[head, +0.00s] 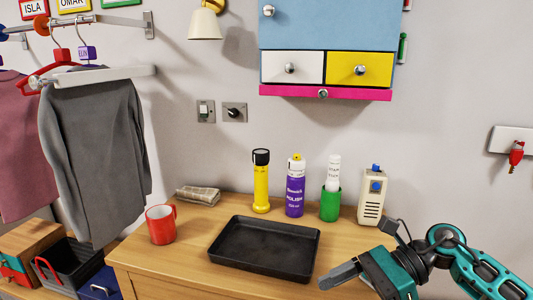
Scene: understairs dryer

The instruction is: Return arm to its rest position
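My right arm comes in from the lower right. Its teal and black gripper (338,275) hangs over the front right part of the wooden cabinet top, with its grey fingers pointing left. The fingers overlap in this view, so I cannot tell whether they are open or shut. I see nothing held in them. The fingertips are just right of the black tray (264,274); I cannot tell their height above the top. My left gripper is not in view.
A wall cabinet (328,25) hangs above. Clothes (92,150) hang at left.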

